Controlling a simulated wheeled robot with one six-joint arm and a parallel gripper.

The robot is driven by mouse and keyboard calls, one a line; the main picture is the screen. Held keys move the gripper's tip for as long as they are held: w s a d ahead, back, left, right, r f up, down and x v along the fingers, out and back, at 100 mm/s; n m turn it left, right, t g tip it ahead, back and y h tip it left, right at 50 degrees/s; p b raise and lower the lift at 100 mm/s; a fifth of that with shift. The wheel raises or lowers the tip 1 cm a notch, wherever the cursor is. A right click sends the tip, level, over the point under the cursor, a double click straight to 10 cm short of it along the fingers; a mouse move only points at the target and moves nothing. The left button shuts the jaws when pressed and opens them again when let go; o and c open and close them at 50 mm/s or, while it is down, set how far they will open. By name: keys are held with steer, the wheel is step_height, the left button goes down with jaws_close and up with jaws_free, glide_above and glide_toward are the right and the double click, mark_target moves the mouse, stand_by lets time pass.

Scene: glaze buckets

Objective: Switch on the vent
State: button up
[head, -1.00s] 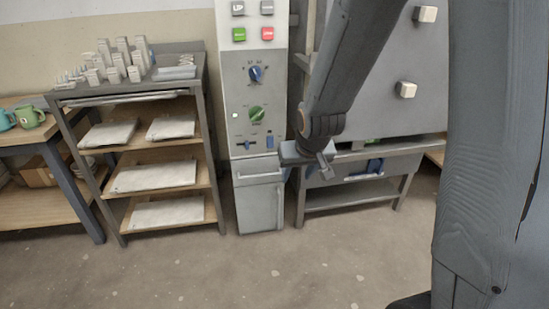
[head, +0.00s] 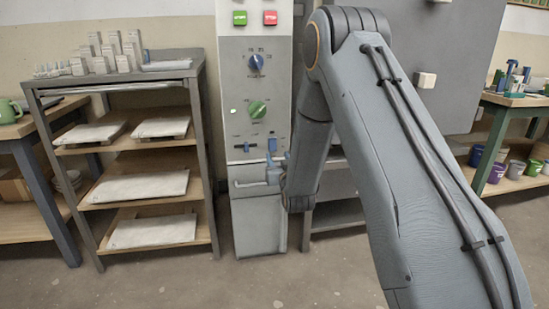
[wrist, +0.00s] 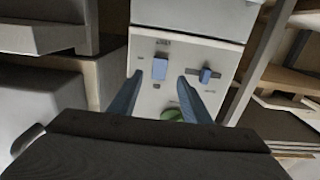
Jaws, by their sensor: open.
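The grey control panel (head: 236,95) stands upright at the centre of the head view. Low on it is a blue switch (head: 272,145), which also shows in the wrist view (wrist: 159,68), where the panel appears upside down. Its lettering is too small to read surely, and I cannot tell its setting. My gripper (head: 276,166) is just below the switch in the head view. In the wrist view my gripper (wrist: 159,80) is open, with one finger on each side of the switch's line. I cannot tell whether it touches the switch.
Beside the switch is a slider with a blue handle (head: 246,148). Above are a green knob (head: 257,109), a blue knob (head: 256,62), and green (head: 240,18) and red (head: 270,18) buttons. A bar handle (head: 252,183) lies below. A shelf rack (head: 206,130) stands to the left.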

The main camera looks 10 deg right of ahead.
mark_target(273, 147)
steer(key=w+b, duration=0.2)
steer(key=w, duration=0.5)
steer(key=shift+w, duration=0.35)
